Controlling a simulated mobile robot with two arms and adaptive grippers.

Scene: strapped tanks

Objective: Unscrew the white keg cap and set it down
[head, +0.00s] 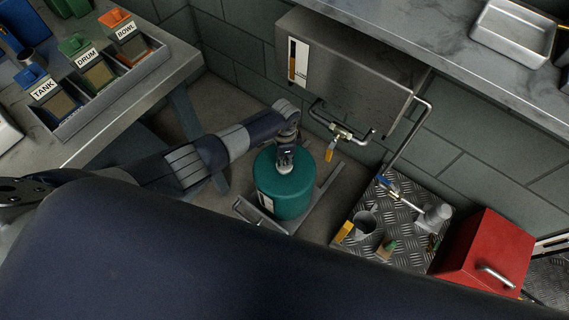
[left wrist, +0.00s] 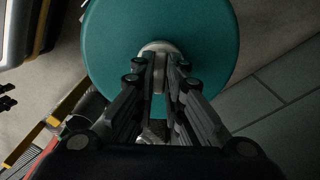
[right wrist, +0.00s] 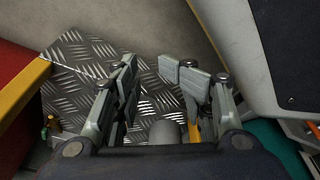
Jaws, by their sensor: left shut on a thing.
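The teal keg (head: 290,203) stands upright in a low metal frame on the floor. In the left wrist view the keg's round top (left wrist: 108,45) fills the upper middle. The white keg cap (left wrist: 158,46) sits at the centre of that top, partly hidden by the fingers. My left gripper (head: 285,163) points down onto the top of the keg. Its fingertips (left wrist: 160,62) are shut on the cap. My right gripper (right wrist: 149,66) is open and empty, with its fingers apart above a diamond-plate surface; it does not show in the head view.
A diamond-plate platform (head: 404,209) with fittings stands right of the keg, beside a red box (head: 484,251). A wall-mounted metal box (head: 345,68) with pipes and a valve hangs behind. Labelled bins (head: 97,74) stand on the left bench. A metal tray (head: 512,30) is on the back shelf.

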